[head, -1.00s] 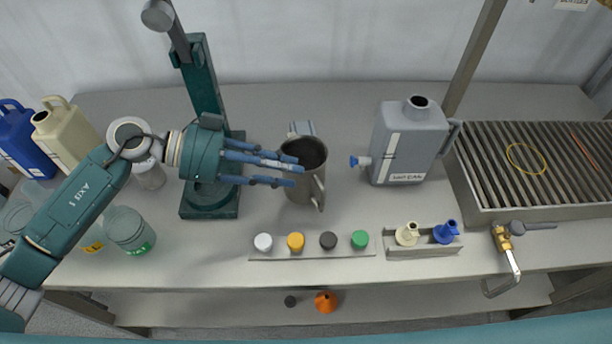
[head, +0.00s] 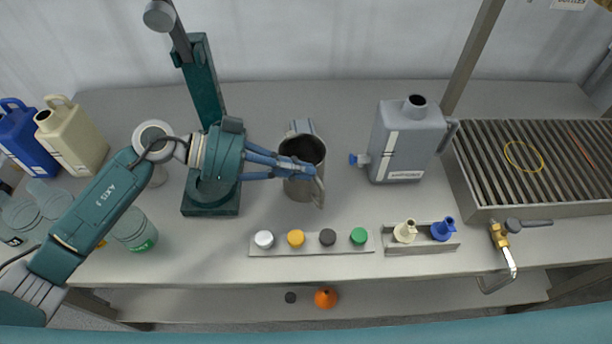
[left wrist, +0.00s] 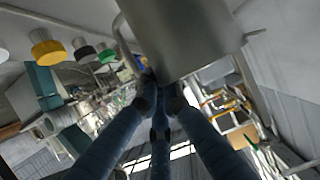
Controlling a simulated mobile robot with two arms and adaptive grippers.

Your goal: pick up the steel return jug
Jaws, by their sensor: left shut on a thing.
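The steel return jug (head: 303,188) stands upright on the bench, its open mouth up, just right of the stand's base. Its handle points toward the front right. My left gripper (head: 306,167) reaches in from the left and is shut on the jug, its blue fingers across the upper body. In the left wrist view the jug (left wrist: 185,38) fills the top middle, and the fingers (left wrist: 158,88) come together against it. The exact contact is partly hidden there. My right gripper is not in view.
A teal stand (head: 205,85) rises close behind my left gripper. A grey can (head: 404,145) with a blue tap stands right of the jug. A strip of coloured caps (head: 311,251) lies in front. A slatted rack (head: 540,205) is at right. Clear jars (head: 133,228) stand left.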

